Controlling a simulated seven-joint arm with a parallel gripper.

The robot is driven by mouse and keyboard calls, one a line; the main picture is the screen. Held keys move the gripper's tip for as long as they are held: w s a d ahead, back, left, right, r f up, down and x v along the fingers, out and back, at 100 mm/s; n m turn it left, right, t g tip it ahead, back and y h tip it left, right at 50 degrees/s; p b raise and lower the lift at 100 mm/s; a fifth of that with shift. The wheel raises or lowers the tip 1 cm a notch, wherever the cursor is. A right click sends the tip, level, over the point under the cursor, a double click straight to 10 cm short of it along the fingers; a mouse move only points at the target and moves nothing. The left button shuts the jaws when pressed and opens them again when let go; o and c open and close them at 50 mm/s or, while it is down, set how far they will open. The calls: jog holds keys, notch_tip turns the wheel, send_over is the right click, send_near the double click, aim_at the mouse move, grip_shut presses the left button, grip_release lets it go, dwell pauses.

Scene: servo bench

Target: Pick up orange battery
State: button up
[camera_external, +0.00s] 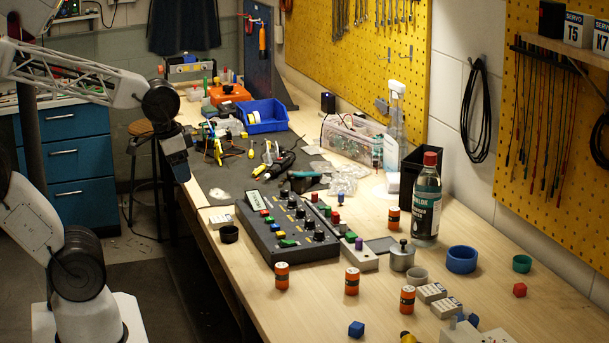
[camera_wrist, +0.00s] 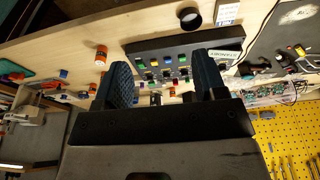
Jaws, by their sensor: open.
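Several orange batteries with dark bands stand upright on the wooden bench in the external view: one in front of the control box (camera_external: 282,276), one to its right (camera_external: 352,281), one near the front right (camera_external: 407,299) and one beside the bottle (camera_external: 393,218). My gripper (camera_external: 178,174) is in the air at the bench's left edge, well away from them. In the wrist view its two dark fingers (camera_wrist: 164,80) are apart with nothing held between them. One orange battery (camera_wrist: 101,55) shows there, left of the fingers; smaller orange shapes are partly hidden.
A dark control box (camera_external: 300,228) with knobs and coloured buttons sits mid-bench. A tall bottle (camera_external: 426,200), a metal pot (camera_external: 402,256), a blue ring (camera_external: 462,260), a black ring (camera_external: 229,234) and coloured cubes surround the batteries. Bare wood (camera_external: 315,312) lies in front.

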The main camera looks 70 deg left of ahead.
jog(key=m+g, duration=0.3)
jog(key=m, duration=1.9)
send_over(281, 265)
notch_tip(281, 265, down, 12)
jog(key=shift+d+f, duration=0.1)
jog(key=shift+f, duration=1.3)
jog(key=shift+f, duration=0.1)
